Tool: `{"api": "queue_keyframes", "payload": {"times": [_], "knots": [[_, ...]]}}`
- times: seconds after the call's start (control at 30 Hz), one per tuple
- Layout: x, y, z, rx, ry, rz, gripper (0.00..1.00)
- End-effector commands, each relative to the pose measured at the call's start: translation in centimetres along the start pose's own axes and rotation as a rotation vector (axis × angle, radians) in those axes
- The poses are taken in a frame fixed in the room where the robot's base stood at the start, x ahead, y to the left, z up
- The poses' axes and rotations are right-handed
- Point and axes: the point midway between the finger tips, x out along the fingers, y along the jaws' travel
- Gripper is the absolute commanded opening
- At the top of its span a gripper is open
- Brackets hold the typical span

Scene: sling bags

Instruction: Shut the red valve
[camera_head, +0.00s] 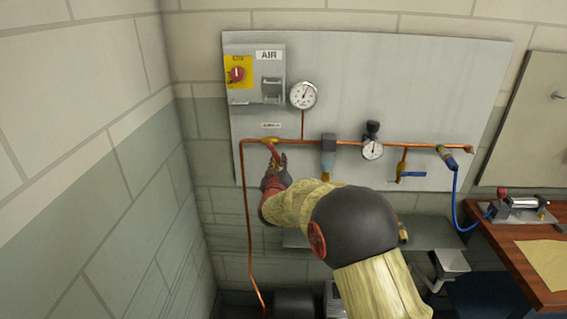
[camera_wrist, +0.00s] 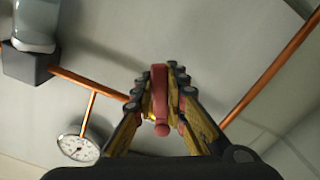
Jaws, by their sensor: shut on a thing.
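The red valve handle (camera_head: 273,151) hangs below the yellow valve body (camera_head: 269,140) on the copper pipe, near the pipe's left corner. It slants down and to the right, at an angle to the pipe. My gripper (camera_head: 273,165) reaches it from below. In the wrist view the red handle (camera_wrist: 159,92) lies between the two fingers of my gripper (camera_wrist: 161,84), which are shut on it. The fingers hide part of the valve body and the pipe there.
The copper pipe (camera_head: 303,142) runs along the grey panel (camera_head: 430,90). A round gauge (camera_head: 303,95) stands above it. A grey filter (camera_head: 328,144), a regulator gauge (camera_head: 372,150) and a blue-handled valve (camera_head: 412,174) are to the right. A wooden bench (camera_head: 520,240) is at lower right.

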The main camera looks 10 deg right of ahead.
Motion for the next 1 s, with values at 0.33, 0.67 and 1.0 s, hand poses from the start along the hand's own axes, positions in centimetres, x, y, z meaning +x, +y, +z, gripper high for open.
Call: {"api": "queue_keyframes", "payload": {"times": [0.33,0.67,1.0], "knots": [[-0.1,-2.3,0.1,0.296,-0.004,-0.002,0.0],[-0.1,-3.3,-0.4,0.47,-0.004,-0.002,0.0],[-0.1,-3.6,-0.6,0.523,-0.006,-0.002,0.0]]}}
